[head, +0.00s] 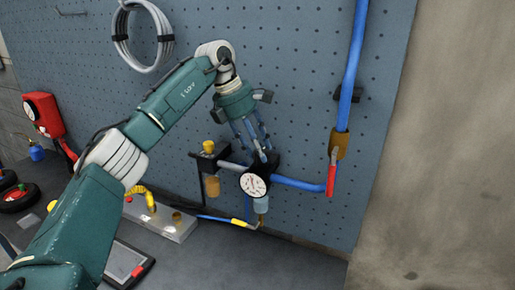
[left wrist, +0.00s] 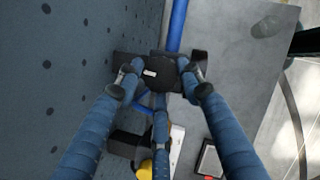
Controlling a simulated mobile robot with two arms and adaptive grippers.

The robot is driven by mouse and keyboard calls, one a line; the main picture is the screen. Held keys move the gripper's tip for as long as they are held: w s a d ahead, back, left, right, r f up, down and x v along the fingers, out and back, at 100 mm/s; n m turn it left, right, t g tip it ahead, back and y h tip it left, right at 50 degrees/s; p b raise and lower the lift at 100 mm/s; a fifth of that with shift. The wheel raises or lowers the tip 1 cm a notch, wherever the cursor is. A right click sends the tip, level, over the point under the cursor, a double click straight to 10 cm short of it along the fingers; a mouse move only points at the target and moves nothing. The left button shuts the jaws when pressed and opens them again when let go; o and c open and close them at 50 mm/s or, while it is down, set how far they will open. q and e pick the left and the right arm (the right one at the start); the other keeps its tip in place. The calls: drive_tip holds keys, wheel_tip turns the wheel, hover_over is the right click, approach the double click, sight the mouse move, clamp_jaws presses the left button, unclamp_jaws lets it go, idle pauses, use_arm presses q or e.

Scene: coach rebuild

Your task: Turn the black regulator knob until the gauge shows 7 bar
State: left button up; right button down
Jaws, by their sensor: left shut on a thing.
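The round pressure gauge (head: 254,185) has a white face and dark rim and faces me below my left gripper (head: 262,150). Its needle is too small to read. The black regulator knob (left wrist: 159,74) shows from above in the left wrist view, with a short white mark on its top. My left gripper, also in the left wrist view (left wrist: 160,82), has its blue fingers closed around the knob from several sides. In the head view the fingers reach down onto the regulator and mostly hide the knob. My right gripper is not in view.
A blue pipe (head: 352,70) runs down the pegboard to a red-handled valve (head: 332,175) right of the gauge. A yellow-topped fitting (head: 209,147) stands left. A tablet (head: 127,262) and a grey metal block (head: 170,219) lie on the bench below. A grey hose coil (head: 143,36) hangs above.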

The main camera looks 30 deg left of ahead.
use_arm(q)
drive_tip(key=shift+w+d+r+m+g+h, duration=0.1)
drive_tip(key=shift+m+g+h, duration=0.15)
drive_tip(key=shift+m, duration=0.5)
drive_tip(key=shift+w+a+r+m+g+h, duration=0.1)
drive_tip(key=shift+m+g+h, duration=0.1)
drive_tip(key=shift+m, duration=0.6)
drive_tip(key=shift+w+d+r+m+g+h, duration=0.15)
drive_tip(key=shift+m+g, duration=0.1)
drive_tip(key=shift+m, duration=0.5)
drive_tip(key=shift+f, duration=0.1)
drive_tip(key=shift+s, duration=0.1)
drive_tip(key=o, duration=0.9)
drive_tip(key=shift+o, duration=1)
drive_tip(key=shift+d+f, duration=0.1)
drive_tip(key=shift+d, duration=0.15)
drive_tip(key=shift+a, duration=0.1)
drive_tip(key=s+a+r, duration=0.1)
drive_tip(key=s+a, duration=0.3)
drive_tip(key=a, duration=0.7)
drive_tip(key=shift+a, duration=0.25)
